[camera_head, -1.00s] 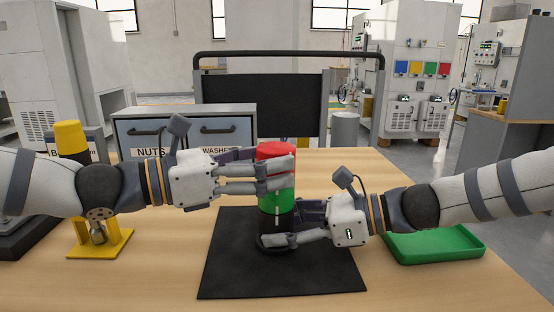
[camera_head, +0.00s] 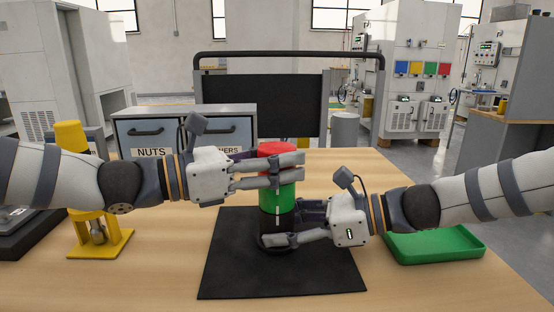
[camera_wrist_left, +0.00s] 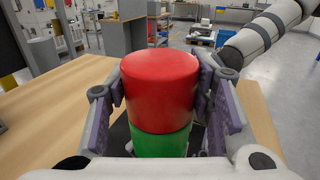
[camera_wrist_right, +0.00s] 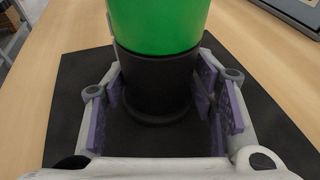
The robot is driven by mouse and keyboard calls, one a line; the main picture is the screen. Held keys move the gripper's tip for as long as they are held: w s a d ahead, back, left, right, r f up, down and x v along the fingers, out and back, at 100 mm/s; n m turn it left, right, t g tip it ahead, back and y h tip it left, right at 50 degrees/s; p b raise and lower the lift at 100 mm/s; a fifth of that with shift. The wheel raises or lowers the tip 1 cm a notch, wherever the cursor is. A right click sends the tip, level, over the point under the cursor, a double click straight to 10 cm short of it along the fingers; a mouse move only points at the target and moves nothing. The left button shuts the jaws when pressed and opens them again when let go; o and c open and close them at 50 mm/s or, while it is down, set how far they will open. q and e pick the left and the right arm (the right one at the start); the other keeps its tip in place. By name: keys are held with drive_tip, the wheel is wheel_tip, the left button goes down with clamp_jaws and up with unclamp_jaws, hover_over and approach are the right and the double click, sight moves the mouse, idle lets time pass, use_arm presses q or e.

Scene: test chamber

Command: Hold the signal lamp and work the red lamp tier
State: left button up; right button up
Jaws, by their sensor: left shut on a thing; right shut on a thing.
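The signal lamp stands upright on a black mat (camera_head: 225,275), with a red tier (camera_head: 275,148) on top, a green tier (camera_head: 277,198) below and a black base (camera_wrist_right: 152,85). My left gripper (camera_head: 290,170) is shut on the red tier; in the left wrist view its pads press both sides of the red tier (camera_wrist_left: 160,85), with the green tier (camera_wrist_left: 160,142) below. My right gripper (camera_head: 285,225) is shut on the black base; the right wrist view shows pads on both sides of it, under the green tier (camera_wrist_right: 160,25). The fingers hide parts of the lamp in the head view.
A green tray (camera_head: 435,245) lies to the right on the table. A yellow stand (camera_head: 100,240) is at the left. Drawers labelled NUTS (camera_head: 150,152) and a black panel (camera_head: 265,105) stand behind. The front right of the table is clear.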

sight(277, 147)
use_arm(q)
drive_tip(key=m+g, duration=0.2)
drive_tip(key=g, duration=0.1)
drive_tip(key=m+g+h, duration=0.1)
drive_tip(key=m+g, duration=0.1)
drive_tip(key=g, duration=0.1)
drive_tip(key=shift+w, duration=0.1)
use_arm(e)
drive_tip(key=shift+d+f, duration=0.1)
drive_tip(key=shift+f, duration=0.1)
use_arm(q)
drive_tip(key=shift+m+g+y, duration=0.3)
drive_tip(key=shift+m+g, duration=1.1)
drive_tip(key=shift+g, duration=0.9)
drive_tip(key=shift+f+m+g, duration=0.1)
drive_tip(key=shift+m+g, duration=0.3)
drive_tip(key=shift+g, duration=0.2)
drive_tip(key=o, duration=1.2)
drive_tip(key=r, duration=1)
drive_tip(key=shift+s, duration=0.2)
